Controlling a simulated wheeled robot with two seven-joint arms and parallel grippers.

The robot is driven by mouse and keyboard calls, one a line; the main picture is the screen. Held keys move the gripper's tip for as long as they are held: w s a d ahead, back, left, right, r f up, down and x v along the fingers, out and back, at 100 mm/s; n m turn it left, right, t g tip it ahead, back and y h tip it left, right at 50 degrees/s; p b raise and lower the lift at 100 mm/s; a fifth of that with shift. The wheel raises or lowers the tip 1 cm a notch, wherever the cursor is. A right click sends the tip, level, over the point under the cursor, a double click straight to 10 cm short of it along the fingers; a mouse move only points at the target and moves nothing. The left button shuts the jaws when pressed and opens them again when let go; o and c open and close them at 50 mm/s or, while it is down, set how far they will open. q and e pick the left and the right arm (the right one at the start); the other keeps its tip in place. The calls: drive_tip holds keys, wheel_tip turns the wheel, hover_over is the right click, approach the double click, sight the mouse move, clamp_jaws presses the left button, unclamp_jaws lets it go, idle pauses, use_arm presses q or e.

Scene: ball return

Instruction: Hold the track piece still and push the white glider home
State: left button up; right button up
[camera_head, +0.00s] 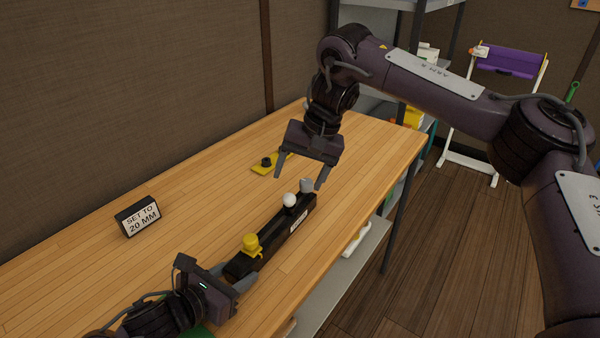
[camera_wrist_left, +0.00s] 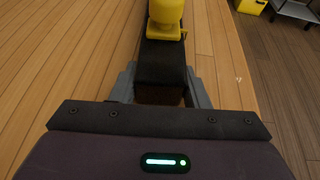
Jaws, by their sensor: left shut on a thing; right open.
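The track piece (camera_head: 272,232) is a long black bar lying on the wooden table near its right edge, with a white label on its side. The white glider (camera_head: 289,200) shows as a white rounded knob on top, towards the far end. A grey rounded part (camera_head: 307,186) sits beyond it at the far end. A yellow knobbed part (camera_head: 250,244) sits nearer me; it also shows in the left wrist view (camera_wrist_left: 166,18). My left gripper (camera_wrist_left: 160,90) is shut on the track piece's near end. My right gripper (camera_head: 300,174) is open and empty above the far end.
A sign (camera_head: 140,216) reading "SET TO 20 MM" stands on the table (camera_head: 190,245) at the left. A yellow plate with a black knob (camera_head: 267,163) lies behind the track. The table between sign and track is clear. Shelving (camera_head: 385,190) stands beyond the table's right edge.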

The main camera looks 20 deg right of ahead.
drive_tip(key=shift+o, duration=1.4)
drive_tip(key=shift+r, duration=0.1)
drive_tip(key=v, duration=1.1)
drive_tip(key=shift+r, duration=0.4)
drive_tip(key=shift+d, duration=0.15)
use_arm(q)
drive_tip(key=o, duration=1.3)
drive_tip(key=shift+c, duration=0.2)
